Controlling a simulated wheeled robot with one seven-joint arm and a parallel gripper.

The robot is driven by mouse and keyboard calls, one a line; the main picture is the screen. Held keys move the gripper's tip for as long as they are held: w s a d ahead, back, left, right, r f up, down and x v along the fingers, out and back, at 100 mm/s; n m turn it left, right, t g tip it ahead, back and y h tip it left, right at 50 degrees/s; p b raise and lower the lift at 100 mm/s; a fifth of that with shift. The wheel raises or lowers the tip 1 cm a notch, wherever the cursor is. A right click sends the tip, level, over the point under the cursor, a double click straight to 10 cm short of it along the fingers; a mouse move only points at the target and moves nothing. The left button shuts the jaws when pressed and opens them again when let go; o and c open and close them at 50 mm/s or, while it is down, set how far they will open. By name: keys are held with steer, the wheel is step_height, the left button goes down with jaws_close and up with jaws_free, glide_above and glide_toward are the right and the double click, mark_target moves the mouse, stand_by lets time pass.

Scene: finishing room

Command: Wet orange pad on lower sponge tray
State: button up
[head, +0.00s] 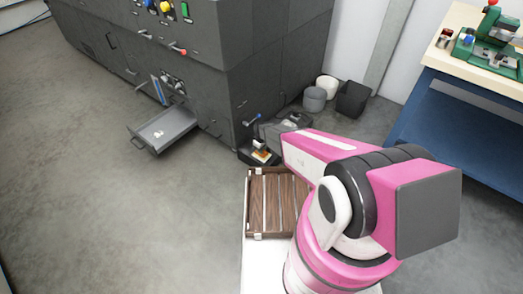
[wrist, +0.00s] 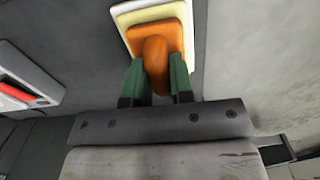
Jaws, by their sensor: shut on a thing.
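In the wrist view my gripper (wrist: 155,75) has its green fingers on either side of the rounded orange handle of the orange pad (wrist: 170,30) and is shut on it. A pale yellow layer with a white border (wrist: 124,14) shows around and behind the pad; it looks like the sponge tray. I cannot tell whether the pad presses on it or is just above it. In the head view the orange pad (head: 262,156) is small, at the foot of the dark machine, below the end of my pink arm. My fingers are hardly visible there.
The dark grey machine (head: 190,60) has an open drawer (head: 165,130) at the left with a small white item inside. A wooden slatted crate (head: 249,205) lies nearer me. Bins (head: 315,98) stand behind. A blue workbench (head: 455,125) is at the right. The left floor is clear.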

steer(key=shift+r, duration=3.45)
